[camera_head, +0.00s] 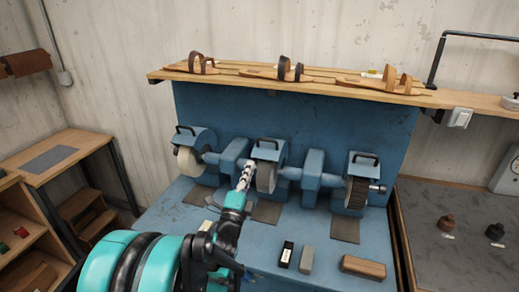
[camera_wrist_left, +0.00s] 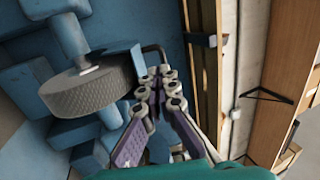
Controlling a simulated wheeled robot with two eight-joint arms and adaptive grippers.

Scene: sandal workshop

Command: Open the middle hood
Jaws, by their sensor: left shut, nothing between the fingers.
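In the left wrist view, the closed fingertips (camera_wrist_left: 158,74) lie close to the dark bent handle (camera_wrist_left: 157,50) beside the blue hood (camera_wrist_left: 119,54). I cannot tell whether they touch it. The wheel (camera_wrist_left: 86,93) is left of the fingers. My right gripper is not in view.
Similar hoods stand at left (camera_head: 194,137) and right (camera_head: 362,163) on the blue bench. A wooden shelf (camera_head: 300,84) with sandals runs above. A black block (camera_head: 286,254), a grey block (camera_head: 307,259) and a wooden-backed brush (camera_head: 363,267) lie in front.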

